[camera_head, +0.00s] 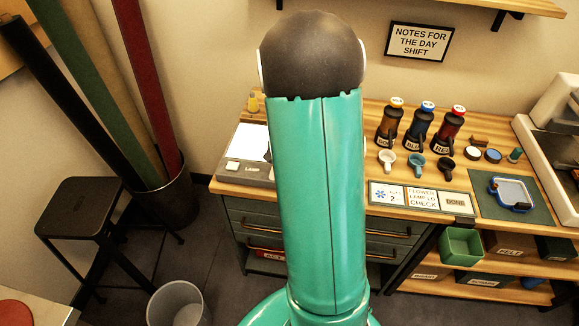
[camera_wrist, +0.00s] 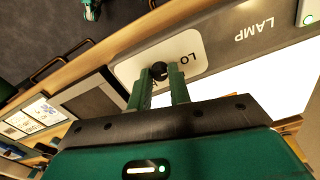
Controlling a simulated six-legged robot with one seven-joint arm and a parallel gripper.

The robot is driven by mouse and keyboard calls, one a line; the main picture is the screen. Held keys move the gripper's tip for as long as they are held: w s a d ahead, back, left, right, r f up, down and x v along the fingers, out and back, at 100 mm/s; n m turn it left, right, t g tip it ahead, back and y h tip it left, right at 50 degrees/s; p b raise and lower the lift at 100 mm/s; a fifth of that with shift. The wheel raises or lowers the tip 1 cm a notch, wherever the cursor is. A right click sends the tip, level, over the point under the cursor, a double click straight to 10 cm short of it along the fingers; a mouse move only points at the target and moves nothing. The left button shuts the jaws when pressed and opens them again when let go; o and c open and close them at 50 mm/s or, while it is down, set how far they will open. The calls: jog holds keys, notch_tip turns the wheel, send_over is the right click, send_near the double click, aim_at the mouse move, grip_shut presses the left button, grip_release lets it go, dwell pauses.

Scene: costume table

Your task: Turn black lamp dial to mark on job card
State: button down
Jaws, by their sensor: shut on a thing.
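The black lamp dial (camera_wrist: 159,69) sits on a pale plate (camera_wrist: 190,46) of the grey lamp panel in the wrist view. "LO" is printed beside the dial; another mark is partly covered by a finger. My gripper (camera_wrist: 160,76) is shut on the dial, its two green fingers on either side. Which mark the dial points at cannot be told. In the head view my arm hides the dial and gripper, and only the left part of the lamp panel (camera_head: 234,178) shows. The job card (camera_head: 422,199) there reads "FLOWER LAMP LO CHECK", between a snowflake card and a "DONE" card.
A bright white lit surface (camera_wrist: 285,88) borders the lamp panel. Bottles (camera_head: 421,128) and small cups (camera_head: 416,164) stand on the bench right of my arm. A blue-rimmed tray (camera_head: 512,190) lies farther right. A stool (camera_head: 78,208) and bins stand on the floor at left.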

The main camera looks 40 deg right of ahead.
jog(key=shift+m, duration=0.3)
jog(key=c, duration=1.3)
grip_release()
notch_tip(320, 180, up, 14)
jog(key=shift+f, duration=0.1)
